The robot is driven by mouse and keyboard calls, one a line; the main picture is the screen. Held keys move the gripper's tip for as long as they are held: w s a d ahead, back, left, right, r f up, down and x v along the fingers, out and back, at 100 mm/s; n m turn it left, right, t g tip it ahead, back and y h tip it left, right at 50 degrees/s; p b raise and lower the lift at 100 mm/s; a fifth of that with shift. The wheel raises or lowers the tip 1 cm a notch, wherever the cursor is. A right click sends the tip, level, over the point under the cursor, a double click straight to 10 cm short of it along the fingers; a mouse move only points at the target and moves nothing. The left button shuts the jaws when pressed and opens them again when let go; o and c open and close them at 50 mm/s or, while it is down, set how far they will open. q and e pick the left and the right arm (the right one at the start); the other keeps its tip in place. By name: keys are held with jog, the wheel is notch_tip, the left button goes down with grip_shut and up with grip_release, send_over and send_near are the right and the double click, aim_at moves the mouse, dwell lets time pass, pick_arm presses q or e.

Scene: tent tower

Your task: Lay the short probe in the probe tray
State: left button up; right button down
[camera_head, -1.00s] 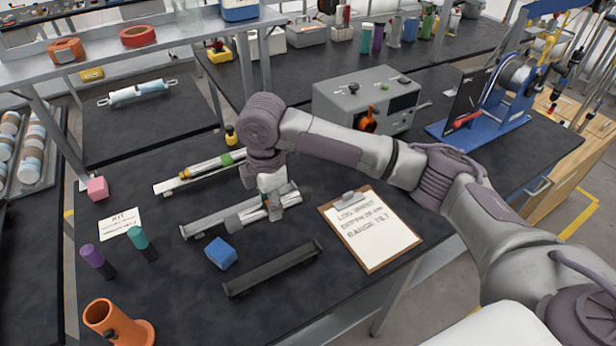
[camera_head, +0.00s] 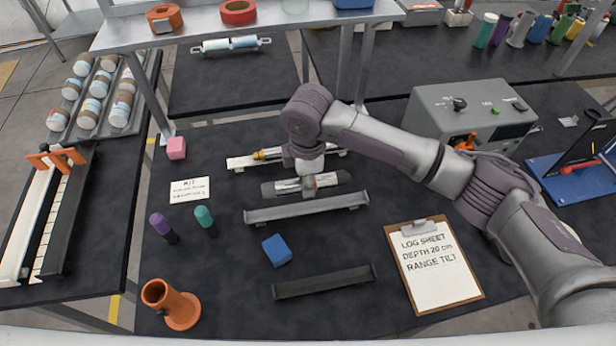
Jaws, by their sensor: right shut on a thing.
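My right gripper (camera_head: 309,183) is shut on a short silver probe with dark ends (camera_head: 284,187). It holds the probe lengthwise, just behind and seemingly above a grey open tray (camera_head: 306,209), which looks empty. A dark, narrow tray (camera_head: 323,283) lies empty nearer the front of the table. No label shows which one is the probe tray. My left gripper is not in view.
A blue block (camera_head: 277,250) lies between the grey and dark trays. Purple (camera_head: 160,223) and teal (camera_head: 204,216) capped items, an orange holder (camera_head: 175,306) and a kit card (camera_head: 190,190) stand left; a clipboard (camera_head: 437,265) lies right.

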aim_at(307, 209)
jog(key=shift+r, duration=0.15)
notch_tip(307, 209, down, 2)
jog(key=shift+f, duration=0.1)
jog(key=shift+f+b, duration=1.5)
jog(key=shift+f, duration=1.65)
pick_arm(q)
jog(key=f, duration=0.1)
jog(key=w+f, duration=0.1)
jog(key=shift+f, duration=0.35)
pick_arm(e)
jog(key=shift+f, duration=0.35)
jog(key=c, duration=0.7)
grip_release()
